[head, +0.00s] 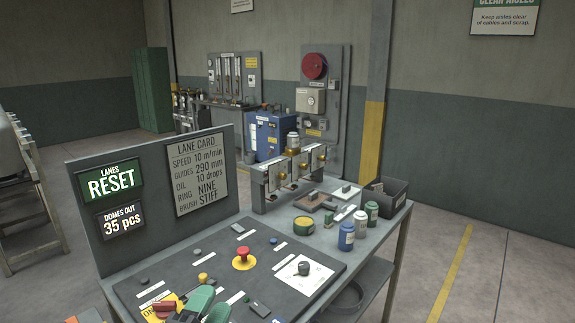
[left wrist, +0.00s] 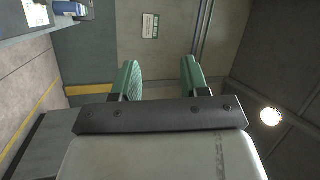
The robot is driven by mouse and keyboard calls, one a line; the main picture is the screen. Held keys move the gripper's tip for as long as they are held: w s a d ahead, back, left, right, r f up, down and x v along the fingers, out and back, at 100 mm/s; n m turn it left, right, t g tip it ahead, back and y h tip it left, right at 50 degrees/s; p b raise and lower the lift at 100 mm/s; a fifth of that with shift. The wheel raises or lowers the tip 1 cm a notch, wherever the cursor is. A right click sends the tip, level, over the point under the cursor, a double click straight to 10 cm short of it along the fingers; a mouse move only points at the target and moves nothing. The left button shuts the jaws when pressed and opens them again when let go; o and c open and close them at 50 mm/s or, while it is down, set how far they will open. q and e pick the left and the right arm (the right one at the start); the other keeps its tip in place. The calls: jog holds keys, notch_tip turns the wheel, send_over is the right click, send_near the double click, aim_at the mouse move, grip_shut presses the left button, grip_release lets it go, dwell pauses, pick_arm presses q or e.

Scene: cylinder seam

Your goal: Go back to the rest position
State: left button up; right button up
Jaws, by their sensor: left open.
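My left gripper (head: 207,303) shows at the bottom of the head view, over the front of the dark control panel (head: 215,265). Its two green fingers stand apart with nothing seen between them. The open fingers also show in the left wrist view (left wrist: 161,80), with the wall behind the gap. My right gripper is in neither view.
The bench carries an upright board with a RESET display (head: 111,183), a red mushroom button (head: 243,259), a black knob (head: 303,268), several bottles such as a blue one (head: 346,236), and a dark open box (head: 386,193). Floor at the right (head: 480,270) is clear.

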pick_arm(q)
jog(key=s+a+f+n+g+y, duration=0.3)
jog(key=a+f+n+g+y, duration=0.15)
jog(key=f+n+y, duration=0.3)
jog(key=s+a+f+n+g, duration=0.2)
jog(key=s+f+n+g, duration=0.35)
jog(key=s, duration=0.55)
jog(key=s+a+f+n+g, duration=0.1)
jog(key=s+f+n+g, duration=0.2)
jog(key=s+f+g, duration=0.55)
notch_tip(320, 180, down, 34)
jog(key=s+b, duration=0.3)
jog(key=b, duration=0.3)
jog(key=s+a+f+b, duration=0.3)
jog(key=s+f+b, duration=0.1)
jog(key=s+f, duration=1.1)
notch_tip(320, 180, down, 4)
jog(key=shift+s+f+g, duration=0.1)
jog(key=shift+s+g, duration=0.2)
jog(key=shift+g, duration=0.05)
jog(key=shift+c, duration=0.2)
